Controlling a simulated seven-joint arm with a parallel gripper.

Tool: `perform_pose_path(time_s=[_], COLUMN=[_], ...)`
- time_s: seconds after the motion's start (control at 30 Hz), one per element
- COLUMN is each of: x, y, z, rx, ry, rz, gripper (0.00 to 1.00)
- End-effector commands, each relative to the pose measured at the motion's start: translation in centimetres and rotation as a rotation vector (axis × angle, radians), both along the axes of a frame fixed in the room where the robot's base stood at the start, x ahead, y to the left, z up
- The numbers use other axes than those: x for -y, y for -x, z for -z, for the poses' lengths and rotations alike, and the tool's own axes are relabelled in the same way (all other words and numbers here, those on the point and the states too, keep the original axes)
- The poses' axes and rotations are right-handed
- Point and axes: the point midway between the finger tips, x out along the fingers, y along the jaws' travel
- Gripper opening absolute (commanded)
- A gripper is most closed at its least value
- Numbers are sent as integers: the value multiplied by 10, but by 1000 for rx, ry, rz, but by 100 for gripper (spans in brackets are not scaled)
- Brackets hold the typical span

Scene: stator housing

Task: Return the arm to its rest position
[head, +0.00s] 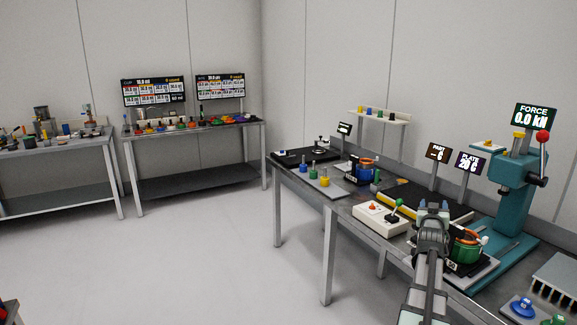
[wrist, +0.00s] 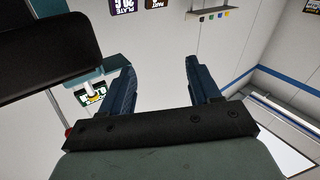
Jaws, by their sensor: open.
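My gripper (head: 433,206) is in the lower right of the head view, in front of the right-hand workbench. Part of my arm reaches up to it from the bottom edge. In the wrist view my gripper (wrist: 158,72) shows two dark blue fingers spread apart with nothing between them. Past the fingertips the wrist view shows pale wall, upside down, with the hanging shelf (wrist: 213,13) at the top.
The right workbench (head: 340,205) carries a teal press (head: 505,190), a green pot (head: 467,249), a white control box (head: 380,218) and display signs. The green pot is just right of my gripper. Two benches stand at the back left. Open floor (head: 190,260) lies between.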

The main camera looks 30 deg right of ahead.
Motion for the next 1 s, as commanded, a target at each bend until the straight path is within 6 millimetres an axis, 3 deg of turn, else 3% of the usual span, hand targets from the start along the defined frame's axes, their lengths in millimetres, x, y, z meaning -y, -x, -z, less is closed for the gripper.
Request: perform_pose_path(time_s=[0.03,0.2,0.5,0.77,1.0], x=[-15,-62,-166,-274,-379], y=[-19,-62,-107,-111,-85], z=[21,93,238,356,452], rx=[-21,-102,-303,-514,-738], ry=[-31,-150,-384,-577,-735], rz=[-28,-95,-203,-290,-358], gripper=[62,62,62,62,62])
